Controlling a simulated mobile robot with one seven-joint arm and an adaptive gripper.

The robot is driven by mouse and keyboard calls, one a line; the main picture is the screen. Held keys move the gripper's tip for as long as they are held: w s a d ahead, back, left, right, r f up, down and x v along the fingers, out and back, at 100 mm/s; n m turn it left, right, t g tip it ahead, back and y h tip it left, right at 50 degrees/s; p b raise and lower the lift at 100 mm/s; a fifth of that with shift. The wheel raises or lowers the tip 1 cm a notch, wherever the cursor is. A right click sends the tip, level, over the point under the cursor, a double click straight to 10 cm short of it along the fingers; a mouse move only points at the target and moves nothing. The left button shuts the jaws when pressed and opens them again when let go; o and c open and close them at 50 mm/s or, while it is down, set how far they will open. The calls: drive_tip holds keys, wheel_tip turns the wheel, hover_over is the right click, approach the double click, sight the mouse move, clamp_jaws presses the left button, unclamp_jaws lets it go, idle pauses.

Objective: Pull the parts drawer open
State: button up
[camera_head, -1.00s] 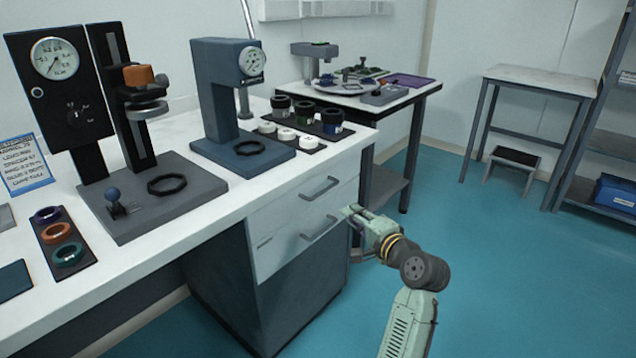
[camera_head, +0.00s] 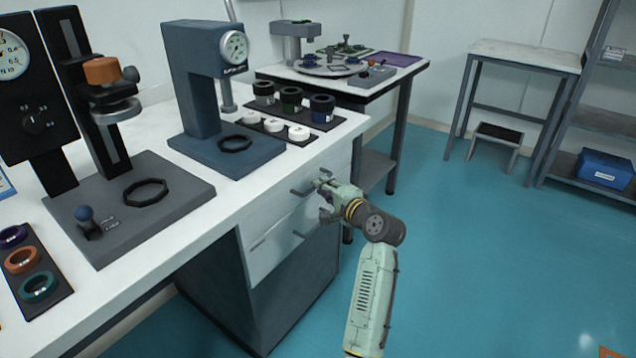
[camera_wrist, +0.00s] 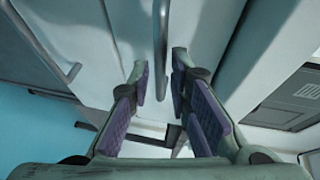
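The white drawer unit under the bench has an upper drawer (camera_head: 262,222) and a lower drawer (camera_head: 268,257), both looking shut. I cannot tell which is the parts drawer. The upper drawer's grey bar handle (camera_head: 302,189) is partly hidden by my gripper (camera_head: 322,192), which is right at it. In the wrist view, my gripper (camera_wrist: 161,78) has its purple-padded fingers apart, with a bar handle (camera_wrist: 161,35) in line with the gap between their tips. Gaps show on both sides of the bar. The lower handle (camera_head: 310,228) is partly hidden; another handle shows at left (camera_wrist: 68,72).
A side table (camera_head: 345,92) stands behind.

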drive_tip(key=shift+x, duration=1.55)
drive_tip(key=shift+c, duration=0.2)
clamp_jaws()
